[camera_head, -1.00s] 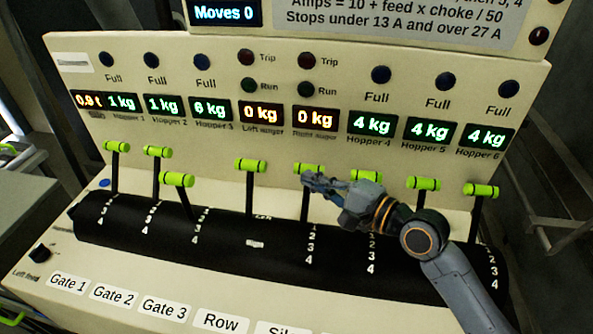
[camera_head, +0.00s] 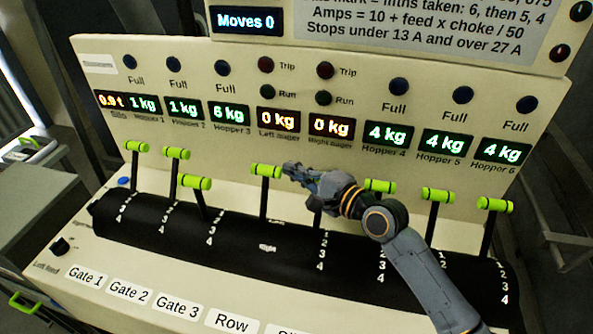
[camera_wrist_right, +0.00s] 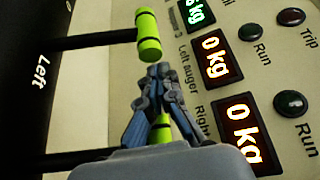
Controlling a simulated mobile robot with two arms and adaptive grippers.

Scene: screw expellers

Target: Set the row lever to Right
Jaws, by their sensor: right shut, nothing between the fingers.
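The row lever has a black stem and a bright green handle (camera_head: 266,170). It stands nearly upright, its stem meeting the black drum near the far mark, and a mark reading Right (camera_head: 267,248) lies nearer me. The Row label (camera_head: 232,322) is on the front strip. My right gripper (camera_head: 290,169) is shut and empty, just right of the handle's end. In the right wrist view the fingertips (camera_wrist_right: 160,72) point at the end of the green handle (camera_wrist_right: 148,36); I cannot tell whether they touch. My left gripper is not in view.
Green-handled gate levers stand left of the row lever, the closest at the Gate 3 handle (camera_head: 195,182). The neighbouring lever's handle (camera_wrist_right: 162,128) is partly hidden behind my gripper. More levers stand right, around my arm. The display panel (camera_head: 230,85) rises behind.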

